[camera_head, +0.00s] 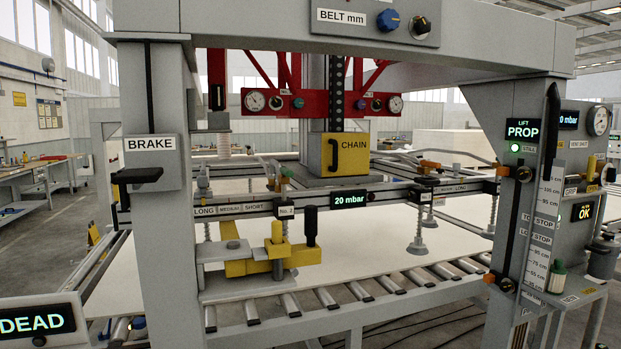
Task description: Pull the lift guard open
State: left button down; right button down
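No part is labelled as the lift guard, and I cannot tell for sure which one it is. A yellow panel (345,154) with a black handle and the label CHAIN sits closed on a grey housing at the gantry's middle. The right post (522,190) carries a sign reading LIFT PROP (523,131) with a green light. A long dark lever (549,125) stands upright beside it, above a centimetre scale (541,235). Neither of my grippers is in view.
A black BRAKE lever (137,176) sticks out from the left post. A rail with suction cups (417,245) and a yellow clamp unit (272,250) spans the front above a pale sheet and rollers (326,299). A DEAD display (37,321) stands at lower left.

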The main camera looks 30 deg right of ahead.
aim_at(343, 154)
jog(key=z, duration=1.2)
jog(key=i+l, duration=0.35)
jog(key=i+l+u, duration=0.15)
jog(key=i+l, duration=0.2)
jog(key=l, duration=0.15)
jog(key=i+l, duration=0.3)
jog(key=l, duration=0.2)
jog(key=i+l+u, duration=0.15)
jog(key=i+l, duration=0.15)
jog(key=l, duration=0.15)
